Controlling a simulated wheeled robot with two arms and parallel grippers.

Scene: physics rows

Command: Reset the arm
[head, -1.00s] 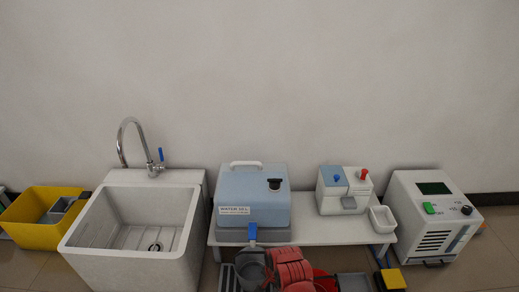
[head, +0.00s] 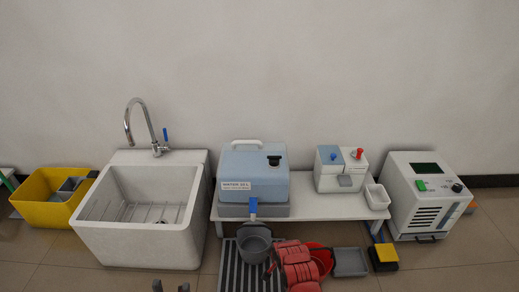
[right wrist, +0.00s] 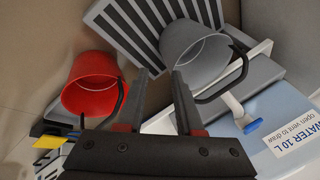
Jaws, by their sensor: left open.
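My left gripper (head: 171,287) shows only as two dark fingertips at the bottom edge of the head view, apart with nothing between them. My right arm is the red linkage at the lower middle of the head view. In the right wrist view my right gripper (right wrist: 160,75) has its two dark fingers apart, with an empty gap between them. A grey bucket (right wrist: 187,50) with a dark handle lies beyond the right finger in that view. A red bucket (right wrist: 84,95) lies beyond the left finger. Neither bucket is between the fingers.
A white sink (head: 130,245) stands left, with a yellow bin (head: 40,211) beside it. A low white bench (head: 330,212) carries a blue water tank (head: 265,163) and a small dispenser (head: 338,182). A slotted grey rack (head: 232,270) lies in front. A white machine (head: 405,215) stands right.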

